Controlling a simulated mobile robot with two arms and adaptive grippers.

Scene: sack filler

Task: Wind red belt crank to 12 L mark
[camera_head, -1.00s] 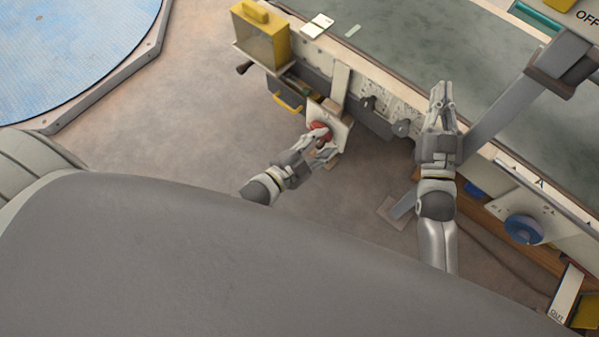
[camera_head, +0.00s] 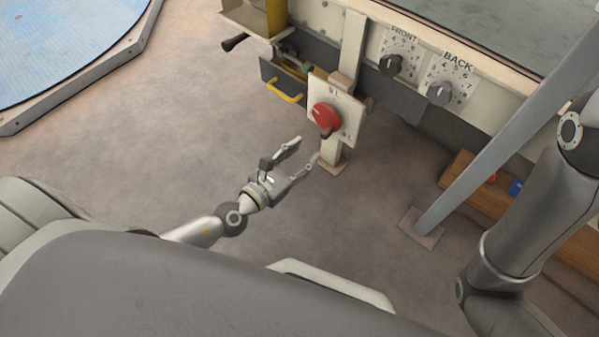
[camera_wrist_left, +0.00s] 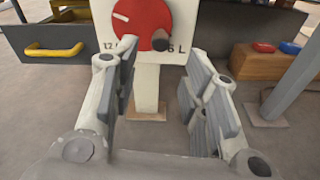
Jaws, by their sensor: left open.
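The red belt crank (camera_head: 326,118) is a round red disc on a white plate (camera_head: 346,110) fixed to a cream post. In the left wrist view the disc (camera_wrist_left: 142,18) has a white line at its upper left, and a dark knob (camera_wrist_left: 180,46) at its lower right, beside a mark ending in "L". A "12" mark (camera_wrist_left: 108,45) shows at lower left, its rest hidden by a finger. My left gripper (camera_head: 305,151) is open and empty, below and in front of the crank, apart from it. My right gripper is out of frame.
A drawer with a yellow handle (camera_head: 286,91) is left of the crank. FRONT (camera_head: 391,65) and BACK (camera_head: 440,93) dials are to the right. A grey slanted post (camera_head: 475,150) and a wooden block (camera_head: 467,180) stand farther right. Floor around my left gripper is clear.

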